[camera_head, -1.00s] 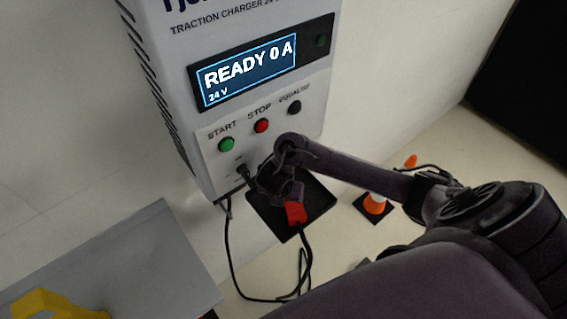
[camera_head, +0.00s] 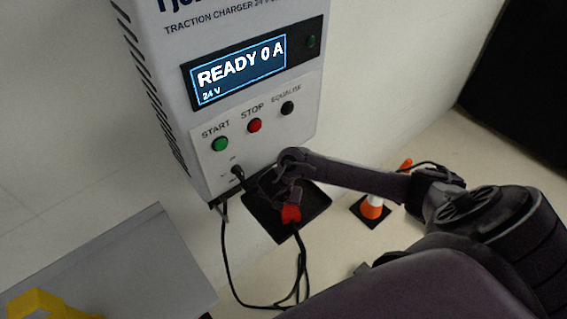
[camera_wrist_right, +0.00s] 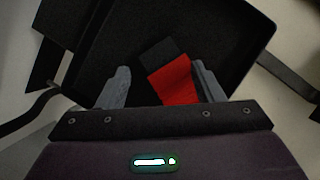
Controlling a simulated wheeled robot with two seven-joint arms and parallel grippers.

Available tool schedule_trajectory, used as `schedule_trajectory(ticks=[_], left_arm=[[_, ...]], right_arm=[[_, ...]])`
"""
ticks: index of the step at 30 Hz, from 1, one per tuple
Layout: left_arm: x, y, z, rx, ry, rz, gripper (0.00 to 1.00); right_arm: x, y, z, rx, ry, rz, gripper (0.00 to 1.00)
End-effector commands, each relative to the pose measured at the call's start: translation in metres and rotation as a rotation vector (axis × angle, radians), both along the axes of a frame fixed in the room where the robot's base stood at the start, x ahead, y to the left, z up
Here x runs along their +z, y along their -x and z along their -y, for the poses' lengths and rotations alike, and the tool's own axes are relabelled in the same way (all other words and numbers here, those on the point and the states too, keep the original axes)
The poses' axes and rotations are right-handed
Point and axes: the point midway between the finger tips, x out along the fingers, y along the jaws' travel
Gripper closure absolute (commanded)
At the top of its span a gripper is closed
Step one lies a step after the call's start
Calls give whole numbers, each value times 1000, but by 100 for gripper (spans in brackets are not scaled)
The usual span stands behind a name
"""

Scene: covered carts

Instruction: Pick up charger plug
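The charger plug is red with a black end (camera_wrist_right: 172,80); its red body also shows in the head view (camera_head: 291,213), over a black tray below the charger, with a dark cable hanging down. My right gripper (camera_head: 280,196) is over the tray at the plug. In the right wrist view, my right gripper (camera_wrist_right: 162,82) is open. The plug is between its fingers, close to the right finger, with a clear gap to the left one. I cannot tell whether the right finger touches it. My left gripper is not in view.
The charger (camera_head: 190,90) stands behind, its screen reading READY 0 A. The black tray (camera_head: 262,218) is below it. Black cables (camera_head: 230,270) loop down. A grey surface (camera_head: 130,265) with a yellow object (camera_head: 45,304) is lower left. An orange-white cone (camera_head: 372,206) stands on the floor at right.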

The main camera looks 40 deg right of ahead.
Motion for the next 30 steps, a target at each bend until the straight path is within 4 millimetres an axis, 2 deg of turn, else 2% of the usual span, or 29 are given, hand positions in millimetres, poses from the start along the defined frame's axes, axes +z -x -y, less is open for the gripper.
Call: schedule_trajectory(ticks=[1, 9, 12, 23, 26, 30], left_arm=[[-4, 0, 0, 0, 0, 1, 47], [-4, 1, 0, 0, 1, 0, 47], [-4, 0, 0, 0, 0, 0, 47], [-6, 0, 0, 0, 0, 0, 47], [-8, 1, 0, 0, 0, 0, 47], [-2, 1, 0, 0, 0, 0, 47]], right_arm=[[-18, 12, -8, 3, -21, -29, 55], [-19, 12, -8, 3, -23, -28, 90], [-18, 11, -9, 2, -23, -27, 100], [-16, 15, -9, 7, -23, -29, 100], [-11, 20, -8, 8, -22, -29, 100], [11, 20, -9, 9, -24, -29, 100]])
